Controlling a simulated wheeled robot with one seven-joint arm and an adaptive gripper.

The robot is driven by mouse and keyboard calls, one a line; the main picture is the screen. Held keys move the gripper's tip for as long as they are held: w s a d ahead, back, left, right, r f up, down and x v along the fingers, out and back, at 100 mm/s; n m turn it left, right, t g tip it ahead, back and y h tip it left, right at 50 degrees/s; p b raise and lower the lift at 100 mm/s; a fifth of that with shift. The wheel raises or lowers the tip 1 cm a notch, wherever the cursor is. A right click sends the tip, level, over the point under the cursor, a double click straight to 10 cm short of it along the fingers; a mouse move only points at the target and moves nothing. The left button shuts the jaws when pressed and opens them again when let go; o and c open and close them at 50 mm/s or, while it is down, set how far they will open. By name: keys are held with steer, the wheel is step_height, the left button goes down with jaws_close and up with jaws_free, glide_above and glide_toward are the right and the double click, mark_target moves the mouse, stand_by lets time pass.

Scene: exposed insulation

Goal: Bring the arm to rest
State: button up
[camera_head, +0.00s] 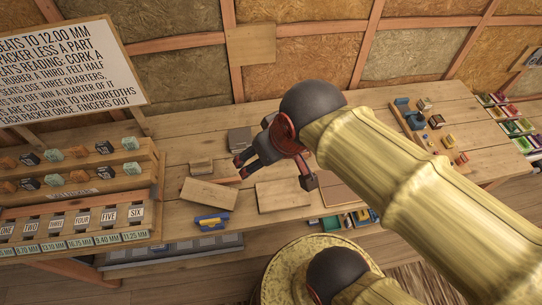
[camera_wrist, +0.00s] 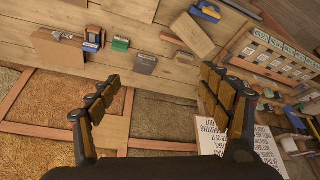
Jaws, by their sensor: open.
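My gripper (camera_head: 274,172) hangs over the wooden workbench (camera_head: 330,115), left of the middle of the head view. Its dark fingers are spread, with nothing between them. In the wrist view my gripper (camera_wrist: 160,82) shows open, its segmented fingers wide apart over the bench's edge and the wall panels. My arm reaches in from the lower right of the head view and hides part of the bench. The gripper appears above the bench top; its exact height cannot be told.
A slotted wooden rack (camera_head: 75,200) stands at the left below a lettered sign (camera_head: 65,70). Boards (camera_head: 209,193) and a blue-and-yellow tool (camera_head: 211,222) lie near the gripper. A tray of small blocks (camera_head: 411,123) and colored bins (camera_head: 512,125) are at the right.

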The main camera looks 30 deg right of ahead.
steer(key=shift+s+d+r+m, duration=0.1)
steer(key=shift+s+d+m, duration=0.2)
steer(key=shift+s, duration=0.4)
step_height(320, 180, down, 8)
steer(key=b, duration=0.7)
steer(key=shift+r+b, duration=0.25)
steer(key=shift+b, duration=0.05)
